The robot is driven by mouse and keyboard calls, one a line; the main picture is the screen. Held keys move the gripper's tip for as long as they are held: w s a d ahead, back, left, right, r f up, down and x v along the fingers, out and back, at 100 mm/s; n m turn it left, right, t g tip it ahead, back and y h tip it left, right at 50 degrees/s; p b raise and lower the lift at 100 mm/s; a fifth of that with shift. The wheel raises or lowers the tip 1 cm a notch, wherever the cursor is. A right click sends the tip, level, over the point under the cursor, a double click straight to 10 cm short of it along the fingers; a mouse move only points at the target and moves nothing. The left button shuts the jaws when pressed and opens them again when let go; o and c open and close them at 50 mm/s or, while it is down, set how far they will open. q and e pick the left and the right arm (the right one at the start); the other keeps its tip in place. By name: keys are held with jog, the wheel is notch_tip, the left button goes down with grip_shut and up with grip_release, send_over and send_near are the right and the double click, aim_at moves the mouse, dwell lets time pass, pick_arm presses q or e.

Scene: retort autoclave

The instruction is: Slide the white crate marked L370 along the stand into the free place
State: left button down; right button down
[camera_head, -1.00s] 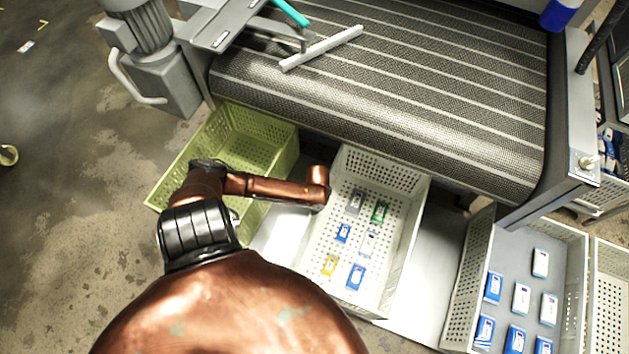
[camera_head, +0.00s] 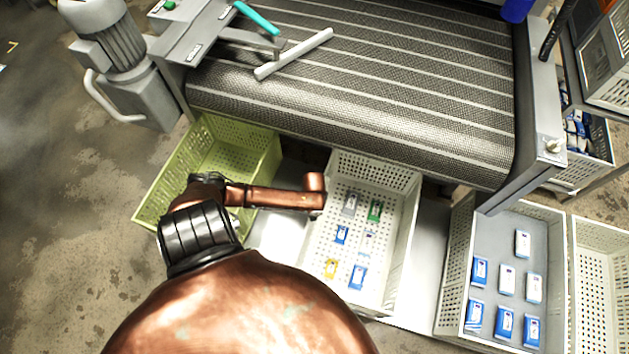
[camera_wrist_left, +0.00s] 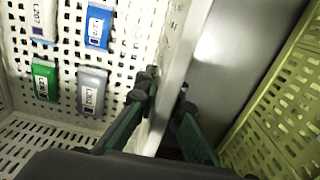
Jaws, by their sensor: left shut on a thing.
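The white crate (camera_head: 376,171) stands on the stand in the middle of the head view and holds several small blue, green, grey and yellow packs. I cannot read a mark on it. In the left wrist view my left gripper (camera_wrist_left: 168,90) is shut on the crate's side wall, one finger inside and one outside. In the head view my copper arm reaches the crate's left wall and the fingers are hidden. Bare metal of the stand (camera_head: 425,250) shows to the crate's right, and another strip lies to its left. My right gripper is not in view.
A green crate (camera_head: 165,185), empty where visible, stands at the left. A pale crate (camera_head: 458,245) with several blue and white packs stands at the right, with another white crate (camera_head: 600,250) beyond it. The conveyor belt (camera_head: 350,90) lies behind the crates.

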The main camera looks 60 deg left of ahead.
pick_arm(q)
jog(key=c, duration=2)
grip_release()
jog(key=shift+o, duration=0.2)
jog(key=shift+r, duration=0.15)
notch_tip(320, 180, up, 12)
jog(key=shift+f, duration=0.1)
